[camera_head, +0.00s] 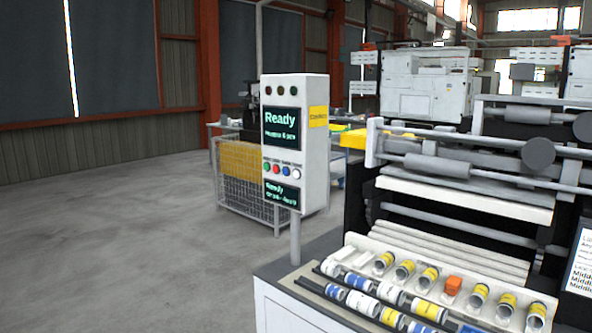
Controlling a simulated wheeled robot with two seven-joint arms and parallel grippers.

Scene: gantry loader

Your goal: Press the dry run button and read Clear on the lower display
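The control box (313,150) stands upright on a post left of the machine. Its upper display (281,128) reads "Ready" in large letters, with a smaller line that is hard to read. Below it is a row of buttons: green (267,167), red (276,168), blue (285,171) and white (296,173). Their small labels are too blurred to tell which is the dry run button. The lower display (282,194) seems to read "Ready", with an unclear smaller line. Neither of my grippers is in view.
The machine with its rollers (455,173) fills the right side. Yellow, white and blue cylinders and one orange piece (453,285) lie in its front tray. A wire mesh cage (245,190) stands behind the box. The grey floor at left is clear.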

